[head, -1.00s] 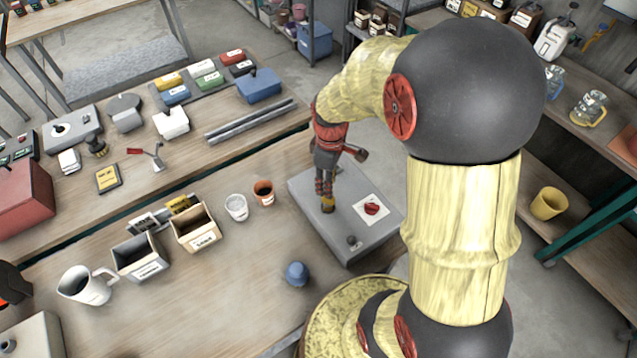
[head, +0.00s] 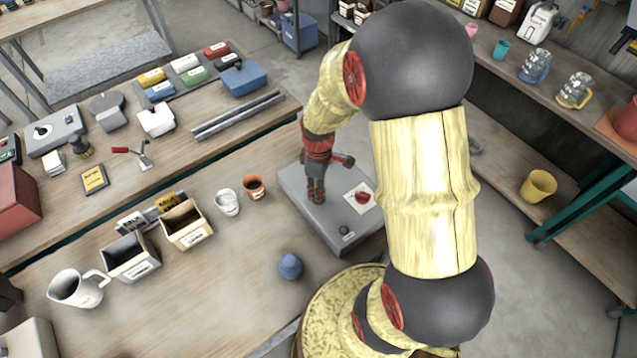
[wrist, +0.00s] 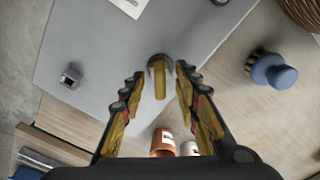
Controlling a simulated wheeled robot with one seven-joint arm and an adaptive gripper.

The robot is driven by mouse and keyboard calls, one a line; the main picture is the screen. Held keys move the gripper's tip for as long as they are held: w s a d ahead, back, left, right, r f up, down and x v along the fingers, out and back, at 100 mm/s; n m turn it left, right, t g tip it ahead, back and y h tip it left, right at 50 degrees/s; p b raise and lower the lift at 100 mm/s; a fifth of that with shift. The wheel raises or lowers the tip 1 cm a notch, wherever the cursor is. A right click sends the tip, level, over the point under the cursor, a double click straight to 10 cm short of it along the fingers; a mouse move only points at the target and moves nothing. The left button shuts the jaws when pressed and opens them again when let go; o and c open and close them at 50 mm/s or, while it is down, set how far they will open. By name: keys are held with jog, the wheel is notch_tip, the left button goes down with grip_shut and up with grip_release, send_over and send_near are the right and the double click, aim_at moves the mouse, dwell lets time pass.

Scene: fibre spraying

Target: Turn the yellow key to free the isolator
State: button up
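The yellow key (wrist: 160,85) stands in a round grey socket on the grey panel (head: 300,188). My gripper (wrist: 160,70) is open in the wrist view, with one finger on each side of the key and a gap visible on both sides. In the head view my gripper (head: 316,197) points down at the panel and hides the key. The red isolator knob (head: 362,198) sits on a white plate to the right of my gripper.
A blue knob-shaped object (head: 290,266) stands on the bench near the panel. The bench in front of the boxes is clear.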

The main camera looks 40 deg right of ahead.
jog(key=shift+c, duration=1.3)
grip_shut()
